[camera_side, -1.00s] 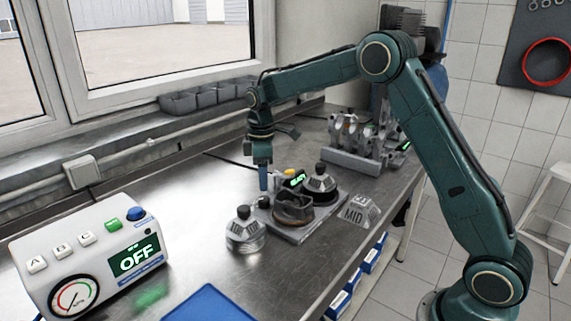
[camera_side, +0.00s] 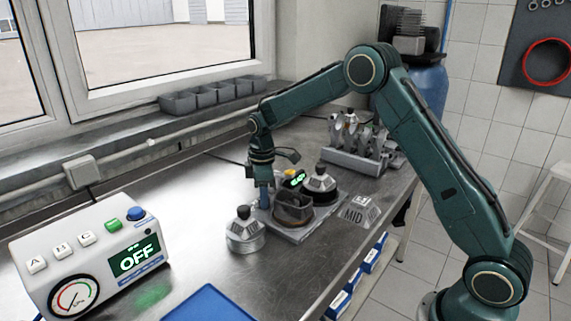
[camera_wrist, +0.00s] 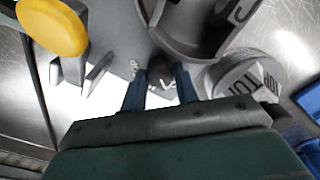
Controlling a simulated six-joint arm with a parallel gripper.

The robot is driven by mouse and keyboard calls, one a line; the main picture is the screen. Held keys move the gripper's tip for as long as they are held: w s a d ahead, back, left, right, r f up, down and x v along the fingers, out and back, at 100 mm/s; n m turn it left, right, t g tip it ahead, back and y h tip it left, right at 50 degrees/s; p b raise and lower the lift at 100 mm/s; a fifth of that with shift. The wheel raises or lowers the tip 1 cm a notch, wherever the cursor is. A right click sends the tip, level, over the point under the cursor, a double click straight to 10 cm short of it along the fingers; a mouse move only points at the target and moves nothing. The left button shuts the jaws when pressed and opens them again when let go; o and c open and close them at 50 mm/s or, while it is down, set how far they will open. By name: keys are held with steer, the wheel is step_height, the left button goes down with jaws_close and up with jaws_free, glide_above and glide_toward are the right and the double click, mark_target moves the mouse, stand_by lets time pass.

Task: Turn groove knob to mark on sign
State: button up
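My gripper (camera_side: 264,207) points straight down at the left edge of the grey fixture plate (camera_side: 318,232) on the steel bench. In the wrist view its two blue fingers (camera_wrist: 160,82) are apart. A small dark round knob (camera_wrist: 160,70) with white marks shows between the fingertips; I cannot tell whether they touch it. In the side view the knob is hidden by the gripper. A grey sign reading MID (camera_side: 357,212) stands at the right of the plate. A dark cup-like part (camera_side: 293,208) sits on the plate, with a lit green display (camera_side: 294,179) behind it.
A silver weight-like piece with a black knob (camera_side: 244,234) stands left of the plate, and a similar one (camera_side: 319,182) behind. A yellow part (camera_wrist: 52,25) is close to the gripper.

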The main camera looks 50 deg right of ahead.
steer(key=c, duration=0.4)
steer(key=shift+c, duration=0.2)
steer(key=shift+m, duration=0.4)
steer(key=m, duration=1)
steer(key=o, duration=1)
